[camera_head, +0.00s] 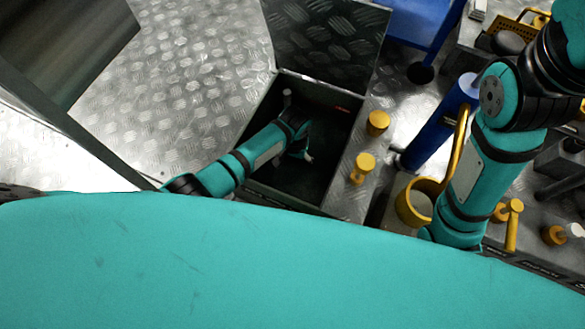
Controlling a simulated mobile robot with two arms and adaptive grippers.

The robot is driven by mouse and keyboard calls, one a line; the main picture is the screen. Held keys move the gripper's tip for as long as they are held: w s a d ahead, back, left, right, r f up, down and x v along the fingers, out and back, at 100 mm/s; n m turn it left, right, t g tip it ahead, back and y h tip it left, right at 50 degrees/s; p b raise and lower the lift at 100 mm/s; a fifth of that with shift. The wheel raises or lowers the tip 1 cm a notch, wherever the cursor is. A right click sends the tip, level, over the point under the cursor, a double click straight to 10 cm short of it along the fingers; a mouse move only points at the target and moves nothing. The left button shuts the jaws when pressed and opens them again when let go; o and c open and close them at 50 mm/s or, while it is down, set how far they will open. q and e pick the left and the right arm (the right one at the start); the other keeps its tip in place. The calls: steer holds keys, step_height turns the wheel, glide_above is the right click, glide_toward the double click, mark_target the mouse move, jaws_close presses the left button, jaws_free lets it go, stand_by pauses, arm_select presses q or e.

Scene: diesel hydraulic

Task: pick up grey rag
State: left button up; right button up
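I cannot make out a grey rag in this view. My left arm reaches from the lower left into an open dark box (335,120). My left gripper (300,153) is down inside the box, small and dark against its floor, and mostly hidden by the wrist. Whether its fingers are open or shut, or hold anything, cannot be told. My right arm rises at the right and leaves the frame at the upper right; its gripper is out of view.
The box's raised metal lid (325,35) stands behind it. Yellow knobs (377,122) sit on the ledge to its right. A blue cylinder (440,120) and yellow curved pipe (415,200) stand close to my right arm. Tread-plate floor (200,80) is clear at left.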

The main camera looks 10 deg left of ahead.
arm_select(q)
steer(key=c, duration=1.3)
steer(key=shift+o, duration=0.2)
